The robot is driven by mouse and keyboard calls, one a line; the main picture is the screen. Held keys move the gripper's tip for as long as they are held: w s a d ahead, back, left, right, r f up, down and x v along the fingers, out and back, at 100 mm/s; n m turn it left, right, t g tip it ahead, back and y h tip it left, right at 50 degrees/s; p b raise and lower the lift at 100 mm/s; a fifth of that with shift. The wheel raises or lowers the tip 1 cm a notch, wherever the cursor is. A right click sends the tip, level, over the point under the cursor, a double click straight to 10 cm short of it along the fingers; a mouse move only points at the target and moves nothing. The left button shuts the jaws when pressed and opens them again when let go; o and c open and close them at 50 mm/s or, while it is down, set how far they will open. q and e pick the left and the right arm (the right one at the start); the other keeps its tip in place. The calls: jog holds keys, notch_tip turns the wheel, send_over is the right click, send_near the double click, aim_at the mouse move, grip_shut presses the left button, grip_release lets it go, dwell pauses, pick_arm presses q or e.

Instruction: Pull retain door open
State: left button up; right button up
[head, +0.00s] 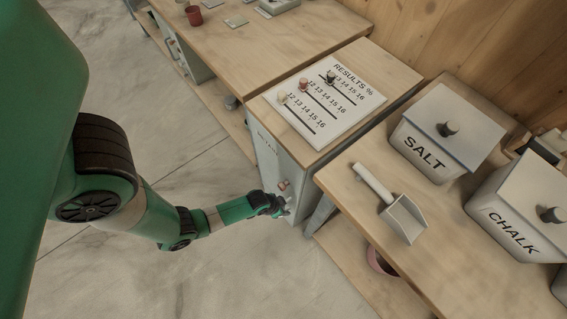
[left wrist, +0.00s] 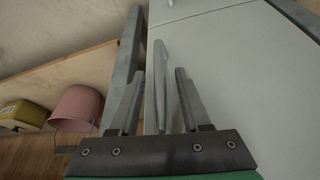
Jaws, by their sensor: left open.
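The retain door (head: 268,160) is the pale grey front of the cabinet under the results board, with dark lettering near its top. It looks shut. My left gripper (head: 287,207) is low in front of this door in the head view. In the left wrist view, my left gripper (left wrist: 158,88) is open, with a slim pale bar handle (left wrist: 160,75) between its fingers. Both fingers appear apart from the handle. The pale door panel (left wrist: 235,85) fills the right of that view. My right gripper is not in view.
A small reddish knob (head: 283,185) sits just above my gripper. A grey table leg (head: 320,214) stands close on the right. A pink bucket (left wrist: 77,107) and a yellow object (left wrist: 24,115) sit on a low shelf. The floor (head: 200,275) before the cabinet is clear.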

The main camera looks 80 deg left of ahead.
pick_arm(q)
grip_shut()
dwell(1.4)
